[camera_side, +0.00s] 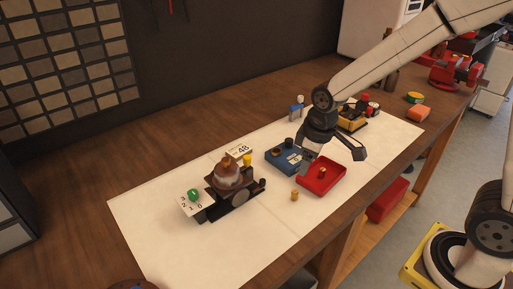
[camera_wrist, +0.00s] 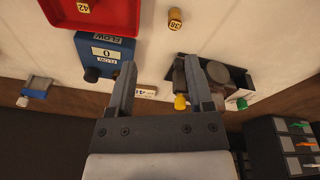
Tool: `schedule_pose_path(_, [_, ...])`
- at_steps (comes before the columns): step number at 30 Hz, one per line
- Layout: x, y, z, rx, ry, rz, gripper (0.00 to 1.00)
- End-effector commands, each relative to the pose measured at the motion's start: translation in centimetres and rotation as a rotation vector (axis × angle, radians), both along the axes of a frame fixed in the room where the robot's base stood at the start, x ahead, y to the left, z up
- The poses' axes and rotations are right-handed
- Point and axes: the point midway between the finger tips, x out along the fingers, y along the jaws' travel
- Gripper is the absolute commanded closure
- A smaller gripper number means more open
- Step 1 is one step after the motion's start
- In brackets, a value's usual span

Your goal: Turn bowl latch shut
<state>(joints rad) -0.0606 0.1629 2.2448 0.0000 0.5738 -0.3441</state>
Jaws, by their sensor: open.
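A brown and grey bowl-shaped device (camera_side: 226,172) stands on a dark stand on the white mat. A yellow knob (camera_side: 247,160) sits at its back right, and a round grey disc (camera_side: 240,196) is on its front. I cannot tell which part is the latch or how it is turned. My gripper (camera_side: 332,157) is open and empty, above the red tray, to the right of the device. In the wrist view my gripper (camera_wrist: 160,64) shows both fingers apart; the right finger partly hides the device, with the yellow knob (camera_wrist: 181,102) beside it.
A red tray (camera_side: 337,181) holds a brass piece. A blue box (camera_side: 278,161) marked FLOW stands beside it. A loose brass piece (camera_side: 294,195) is on the mat. A green knob (camera_side: 194,195) sits on a numbered plate left of the device. The mat's front left is clear.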

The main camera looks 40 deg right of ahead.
Motion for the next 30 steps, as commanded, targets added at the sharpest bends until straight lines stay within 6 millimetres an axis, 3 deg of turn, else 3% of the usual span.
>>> schedule_pose_path(18, [-6.4, -1.9, -2.0, 0.056, -0.057, -0.332, 0.34])
schedule_pose_path(30, [-7.6, -2.2, -2.4, 0.069, -0.069, -0.399, 0.34])
